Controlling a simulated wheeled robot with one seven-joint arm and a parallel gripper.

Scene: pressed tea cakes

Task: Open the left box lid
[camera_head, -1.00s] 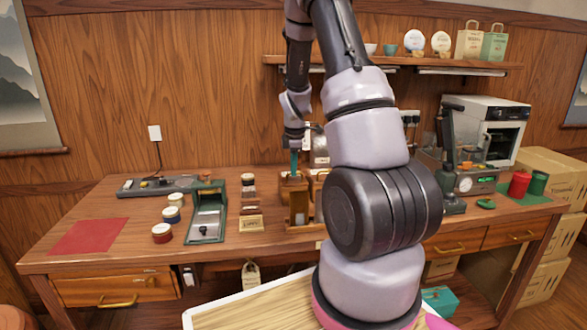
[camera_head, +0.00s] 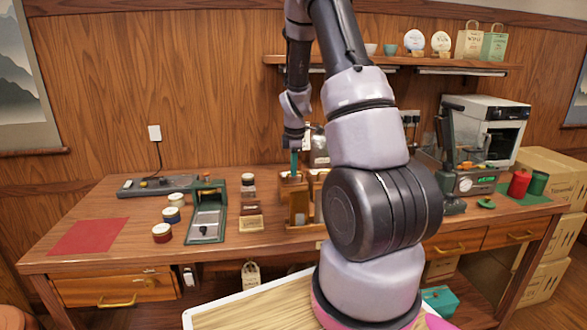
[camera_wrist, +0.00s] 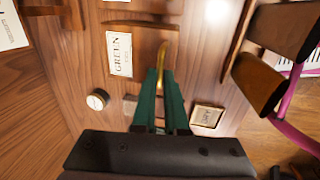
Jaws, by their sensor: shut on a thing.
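The left wooden box (camera_head: 299,210) stands at the middle of the workbench. A second wooden box is right of it, mostly hidden behind my arm. My gripper (camera_head: 294,172) is at the top of the left box, with its green fingers pointing down. In the wrist view my gripper's green fingers (camera_wrist: 164,85) are close together around a thin brass handle (camera_wrist: 162,52). My gripper is shut on it. The lid's exact angle is hard to tell.
Left of the boxes are a green-framed device (camera_head: 207,215), several round tins (camera_head: 162,232) and a red mat (camera_head: 88,236). A small sign (camera_head: 250,223) stands near the left box. A green machine (camera_head: 450,165) is at the right. The wall shelf (camera_head: 470,68) hangs above.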

